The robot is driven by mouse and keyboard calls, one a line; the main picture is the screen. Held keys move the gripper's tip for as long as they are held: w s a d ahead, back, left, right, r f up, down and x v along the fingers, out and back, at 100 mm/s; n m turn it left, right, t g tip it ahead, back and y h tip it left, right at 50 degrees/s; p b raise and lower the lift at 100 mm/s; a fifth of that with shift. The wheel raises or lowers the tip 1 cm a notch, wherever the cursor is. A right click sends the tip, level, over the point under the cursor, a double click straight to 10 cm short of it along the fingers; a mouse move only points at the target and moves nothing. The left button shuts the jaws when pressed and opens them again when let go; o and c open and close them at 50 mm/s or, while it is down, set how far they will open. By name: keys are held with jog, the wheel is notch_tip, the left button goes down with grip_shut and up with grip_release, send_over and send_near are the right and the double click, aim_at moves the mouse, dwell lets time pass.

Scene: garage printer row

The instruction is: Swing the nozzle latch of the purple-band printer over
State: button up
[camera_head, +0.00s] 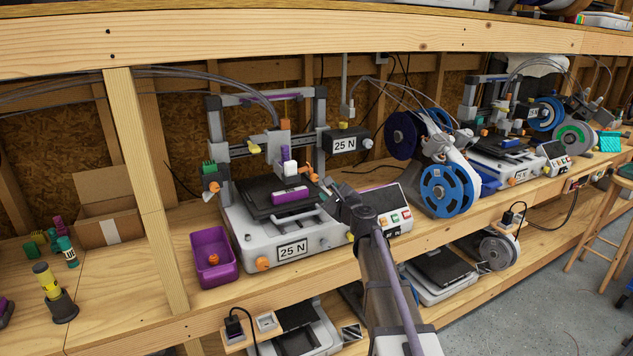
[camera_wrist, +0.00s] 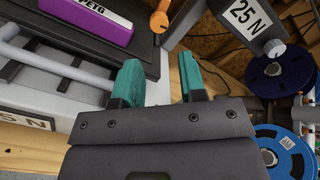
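The printer with a purple strip on its top frame (camera_head: 260,97) stands in the middle of the bench in the head view. Its print head carries a white block (camera_head: 292,168) with a purple piece above it. An orange lever (camera_head: 309,173) sits just right of the head; it seems to be the nozzle latch, and an orange lever with a round end also shows in the wrist view (camera_wrist: 159,20). A purple PETG block (camera_head: 290,196) lies on the dark bed. My gripper (camera_wrist: 160,82) is open and empty, its teal fingers apart, near the bed's right side and short of the lever.
A grey 25 N box (camera_head: 345,144) hangs right of the print head, close to my gripper. Blue spools (camera_head: 446,190) and a control panel (camera_head: 385,208) stand to the right. A purple bin (camera_head: 212,257) stands at the left, beside a wooden post.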

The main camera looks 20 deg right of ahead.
aim_at(316, 178)
jog(key=w, duration=0.3)
jog(key=w+a, duration=0.1)
jog(key=w, duration=0.5)
jog(key=shift+w+a, duration=0.15)
jog(key=shift+a, duration=0.25)
jog(key=c, duration=0.7)
jog(key=shift+o, duration=0.2)
jog(key=shift+r, duration=0.1)
jog(key=r+n+p, duration=0.1)
jog(key=n+p, duration=0.1)
jog(key=n, duration=0.1)
jog(key=shift+d+r, duration=0.15)
jog(key=shift+r, duration=0.2)
jog(key=r+n+p, duration=0.1)
jog(key=n, duration=0.3)
jog(key=shift+r+p, duration=0.35)
jog(key=shift+r, duration=0.05)
jog(key=shift+s+a+r+n+p, duration=0.1)
jog(key=shift+a+r+n+p, duration=0.45)
jog(key=shift+n, duration=0.95)
jog(key=shift+s+a+r+n+p, duration=0.15)
jog(key=shift+a+r+n+p, duration=0.35)
jog(key=shift+n, duration=1)
jog(key=shift+s+a+r+n+p, duration=0.1)
jog(key=shift+a+r+n+p, duration=0.4)
jog(key=shift+n, duration=1)
jog(key=shift+r, duration=0.1)
